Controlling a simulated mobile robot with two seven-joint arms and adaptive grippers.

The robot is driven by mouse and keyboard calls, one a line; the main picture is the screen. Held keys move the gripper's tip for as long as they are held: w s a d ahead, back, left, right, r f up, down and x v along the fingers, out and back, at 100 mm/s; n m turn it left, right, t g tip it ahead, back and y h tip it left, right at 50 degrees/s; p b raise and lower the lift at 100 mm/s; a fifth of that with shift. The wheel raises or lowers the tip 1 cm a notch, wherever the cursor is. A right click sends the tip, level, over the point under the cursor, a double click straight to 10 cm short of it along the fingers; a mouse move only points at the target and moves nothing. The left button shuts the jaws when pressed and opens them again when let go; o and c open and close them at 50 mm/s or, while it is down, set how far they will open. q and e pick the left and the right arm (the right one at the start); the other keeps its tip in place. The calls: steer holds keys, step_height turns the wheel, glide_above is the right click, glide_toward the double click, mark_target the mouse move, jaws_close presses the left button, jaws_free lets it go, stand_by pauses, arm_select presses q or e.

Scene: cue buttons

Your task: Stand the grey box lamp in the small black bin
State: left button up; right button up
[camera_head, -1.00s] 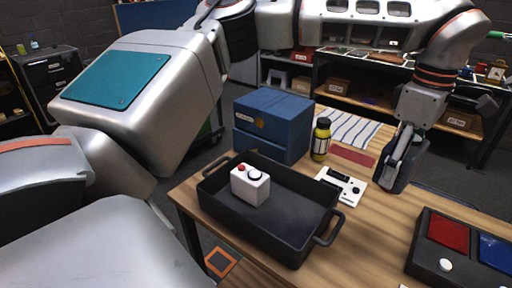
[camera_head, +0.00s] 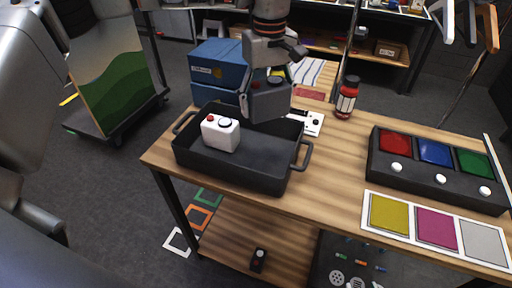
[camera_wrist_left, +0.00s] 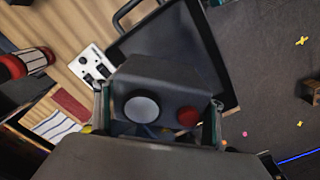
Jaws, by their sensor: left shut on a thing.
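My left gripper (camera_head: 272,70) is shut on the grey box lamp (camera_head: 268,100) and holds it at the far right part of the small black bin (camera_head: 240,176). In the left wrist view the lamp (camera_wrist_left: 165,75) sits between the fingers, showing a round white button and a red button. The bin (camera_wrist_left: 222,60) shows behind it there. The lamp's lower end overlaps the bin's far edge in the head view; I cannot tell its height above the floor. A white box (camera_head: 220,132) with red and dark buttons stands in the bin's left part. My right gripper is not in view.
Blue boxes (camera_head: 217,63) stand behind the bin. A white switch panel (camera_head: 313,123) and a red bottle (camera_head: 347,98) are to its right. A black button console (camera_head: 438,168) and a colour card (camera_head: 437,228) fill the table's right. Bare wood lies between.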

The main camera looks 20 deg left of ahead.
mark_target(266, 113)
arm_select(q)
step_height(266, 113, down, 15)
steer(key=shift+f, duration=0.1)
stand_by(0.4)
steer(key=o, duration=1.6)
steer(key=shift+f, duration=0.2)
steer(key=shift+c, duration=0.2)
steer(key=shift+r, duration=0.1)
step_height(266, 113, up, 12)
steer(key=shift+r, duration=0.1)
steer(key=shift+s, duration=0.1)
